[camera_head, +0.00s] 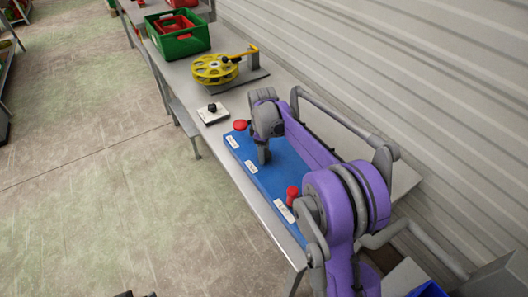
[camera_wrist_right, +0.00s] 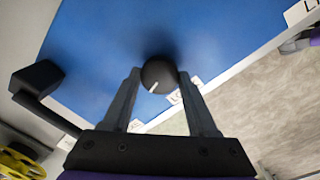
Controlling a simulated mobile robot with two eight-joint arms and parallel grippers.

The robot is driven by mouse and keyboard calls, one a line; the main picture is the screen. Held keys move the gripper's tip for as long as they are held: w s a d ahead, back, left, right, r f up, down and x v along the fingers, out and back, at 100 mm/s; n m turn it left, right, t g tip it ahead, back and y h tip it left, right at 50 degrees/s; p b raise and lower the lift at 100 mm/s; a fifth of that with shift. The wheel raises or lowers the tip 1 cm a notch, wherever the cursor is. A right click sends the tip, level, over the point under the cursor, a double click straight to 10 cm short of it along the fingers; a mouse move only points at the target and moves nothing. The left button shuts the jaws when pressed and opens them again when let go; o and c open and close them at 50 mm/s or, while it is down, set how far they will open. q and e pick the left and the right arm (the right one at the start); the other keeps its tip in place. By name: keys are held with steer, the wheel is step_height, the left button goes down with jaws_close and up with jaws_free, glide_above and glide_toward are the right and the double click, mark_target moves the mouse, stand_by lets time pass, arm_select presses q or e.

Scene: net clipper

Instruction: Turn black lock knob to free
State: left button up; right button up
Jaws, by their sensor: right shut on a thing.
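The black lock knob (camera_wrist_right: 159,72) is round, with a short white pointer line toward the lower left of the right wrist view. My right gripper (camera_wrist_right: 155,76) is shut on it, one finger on each side. In the head view my right gripper (camera_head: 263,157) reaches down to the blue panel (camera_head: 238,144), and it hides the knob there. A white label (camera_wrist_right: 186,96) beginning "LO" is partly covered by a finger. Dark tips at the head view's bottom edge may be my left gripper (camera_head: 136,295); too little shows to tell its state.
The panel carries red knobs, one at its far end (camera_head: 240,125) and one nearer (camera_head: 292,192). Beyond are a small white plate with a black knob (camera_head: 212,112), a yellow reel (camera_head: 214,69) and a green crate (camera_head: 178,42). A corrugated wall (camera_head: 400,60) bounds the bench.

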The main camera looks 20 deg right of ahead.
steer(key=shift+n, duration=1.5)
steer(key=o, duration=1.4)
steer(key=r, duration=1.1)
steer(key=shift+s+a, duration=0.1)
steer(key=shift+s, duration=0.2)
